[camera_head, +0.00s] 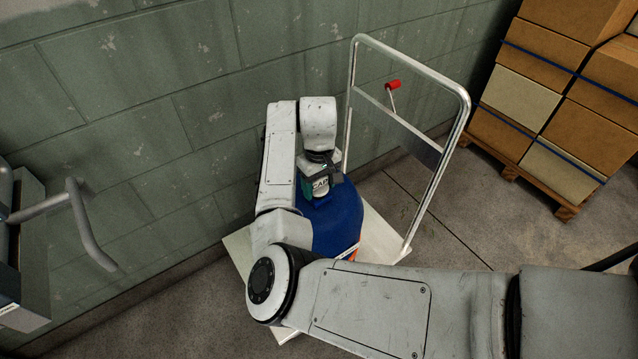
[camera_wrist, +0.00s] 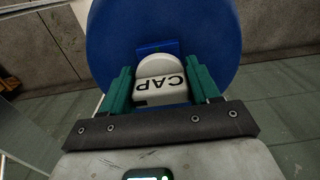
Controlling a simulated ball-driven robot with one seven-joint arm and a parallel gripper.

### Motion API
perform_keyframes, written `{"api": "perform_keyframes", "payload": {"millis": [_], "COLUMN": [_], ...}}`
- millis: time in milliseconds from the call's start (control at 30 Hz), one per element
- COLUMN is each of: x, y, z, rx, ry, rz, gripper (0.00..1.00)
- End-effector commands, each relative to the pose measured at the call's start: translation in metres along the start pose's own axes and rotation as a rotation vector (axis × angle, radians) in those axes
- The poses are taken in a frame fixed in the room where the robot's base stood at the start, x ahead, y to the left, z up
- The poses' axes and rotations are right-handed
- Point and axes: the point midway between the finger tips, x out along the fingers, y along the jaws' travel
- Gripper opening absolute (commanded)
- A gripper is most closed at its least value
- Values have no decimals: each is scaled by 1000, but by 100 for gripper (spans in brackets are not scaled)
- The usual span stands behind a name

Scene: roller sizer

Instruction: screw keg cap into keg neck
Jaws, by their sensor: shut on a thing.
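The blue keg (camera_head: 336,222) stands on the white platform of a cart, next to the green block wall. The white keg cap (camera_wrist: 162,82), lettered "CAP", is between the green fingers of my gripper (camera_wrist: 162,88) in the wrist view. My gripper (camera_head: 321,188) is shut on the cap, which also shows in the head view (camera_head: 320,186), above the keg's top. The keg (camera_wrist: 112,40) fills the area behind the cap in the wrist view. The keg neck is hidden, and I cannot tell whether the cap touches it.
The cart (camera_head: 382,235) has a tall metal handle frame (camera_head: 437,185) to the right of the keg, with a red-ended lever (camera_head: 393,85) on it. Boxes (camera_head: 555,100) are stacked on a pallet at right. A grey unit with a bent handle (camera_head: 80,215) stands at left.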

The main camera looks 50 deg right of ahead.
Motion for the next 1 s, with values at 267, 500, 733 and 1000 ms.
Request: {"api": "perform_keyframes", "payload": {"millis": [267,500,733,1000], "x": [-1,0,0,5], "y": [0,0,0,0], "z": [0,0,0,0], "rx": [-1,0,0,0], "ry": [-1,0,0,0], "rz": [1,0,0,0], "gripper": [31,31,31,31]}}
